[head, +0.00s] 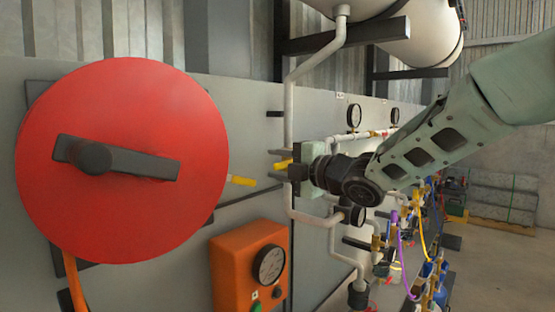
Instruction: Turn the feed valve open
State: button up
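My gripper (279,165) is at the white pipe left of centre, its dark fingers spread apart and pointing left. A yellow lever (283,165) shows between the fingers, with space above and below it. It looks like a valve handle, probably the feed valve, but no label is readable. The fingers do not look closed on it; whether one touches it I cannot tell. My gripper's body hides the valve body and part of the pipe. A second yellow bar (243,181) sticks out farther left, beside the red disc.
A large red disc (180,105) with a dark handle fills the left. Below is an orange box (233,262) with a gauge. A vertical white pipe (289,110) rises toward white tanks (425,35). Gauges, hoses and fittings crowd the wall at right. Open floor (500,240) lies far right.

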jog(key=shift+w+a, duration=0.15)
jog(key=shift+a, duration=0.05)
grip_shut()
